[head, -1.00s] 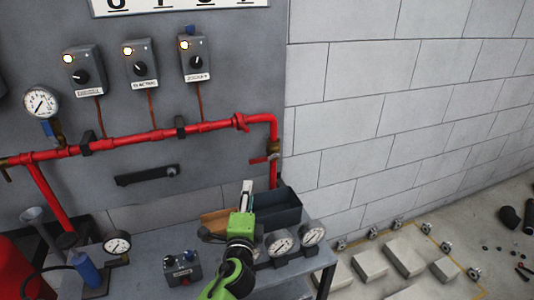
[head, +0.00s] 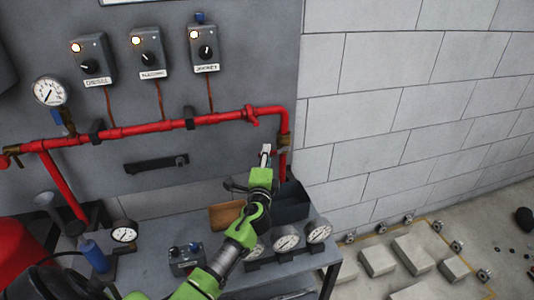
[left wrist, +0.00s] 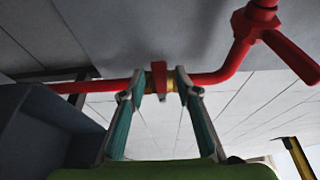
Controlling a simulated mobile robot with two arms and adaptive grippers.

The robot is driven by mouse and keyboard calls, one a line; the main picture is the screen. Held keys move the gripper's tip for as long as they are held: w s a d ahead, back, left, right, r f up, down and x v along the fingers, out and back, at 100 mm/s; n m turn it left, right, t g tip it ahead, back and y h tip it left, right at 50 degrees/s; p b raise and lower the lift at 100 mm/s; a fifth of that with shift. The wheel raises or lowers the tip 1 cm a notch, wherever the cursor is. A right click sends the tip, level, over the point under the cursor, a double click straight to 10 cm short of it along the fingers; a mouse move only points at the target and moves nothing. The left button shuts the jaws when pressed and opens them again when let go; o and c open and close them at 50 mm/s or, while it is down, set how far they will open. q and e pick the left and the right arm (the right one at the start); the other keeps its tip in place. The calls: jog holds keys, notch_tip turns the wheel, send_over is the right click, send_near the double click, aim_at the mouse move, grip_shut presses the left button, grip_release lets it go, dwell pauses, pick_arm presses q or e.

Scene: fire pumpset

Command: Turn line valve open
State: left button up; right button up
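The line valve (head: 284,141) is a brass body on the vertical red pipe at the right end of the panel. In the left wrist view its red lever (left wrist: 159,76) sits between my fingertips, with the brass body (left wrist: 174,80) just behind. My left gripper (head: 265,152) is raised at the valve in the head view and covers the lever there. In the left wrist view the left gripper (left wrist: 161,86) is open, its fingers on either side of the lever with a gap visible. I cannot tell whether a finger touches it. My right gripper is not in view.
The red pipe (head: 160,127) runs along the grey panel below three switch boxes. A red fitting (head: 251,114) sits up-left of the valve. A bench (head: 225,268) below holds a dark bin (head: 292,205), several gauges and a small control box. A block wall stands right.

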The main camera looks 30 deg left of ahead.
pick_arm(q)
jog(key=shift+x, duration=1)
grip_shut()
